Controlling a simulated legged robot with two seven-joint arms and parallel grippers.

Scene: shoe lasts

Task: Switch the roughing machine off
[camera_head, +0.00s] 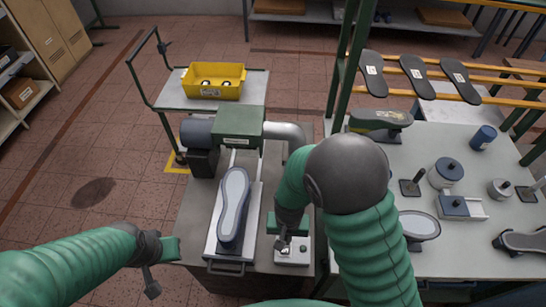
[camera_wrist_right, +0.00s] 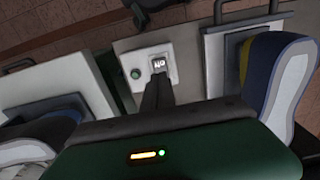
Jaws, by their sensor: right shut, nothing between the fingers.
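The roughing machine (camera_head: 240,128) stands on the bench, with a green housing, a dark motor and a grey pipe. Its white switch box (camera_head: 292,256) is at the bench's front right. In the right wrist view the switch (camera_wrist_right: 159,64) shows lettering beside a round green button or lamp (camera_wrist_right: 135,73). My right gripper (camera_head: 284,246) is shut and empty, its fingertips (camera_wrist_right: 157,80) right at the switch; I cannot tell whether they touch it. My left gripper (camera_head: 155,272) hangs left of the bench, away from the switch; its jaw opening is unclear.
A sole-up shoe last (camera_head: 233,195) lies on the tray left of the switch box. A yellow bin (camera_head: 213,82) stands on a cart behind. The right table (camera_head: 440,262) holds several tools and lasts. A rack with soles (camera_head: 415,75) is behind it.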

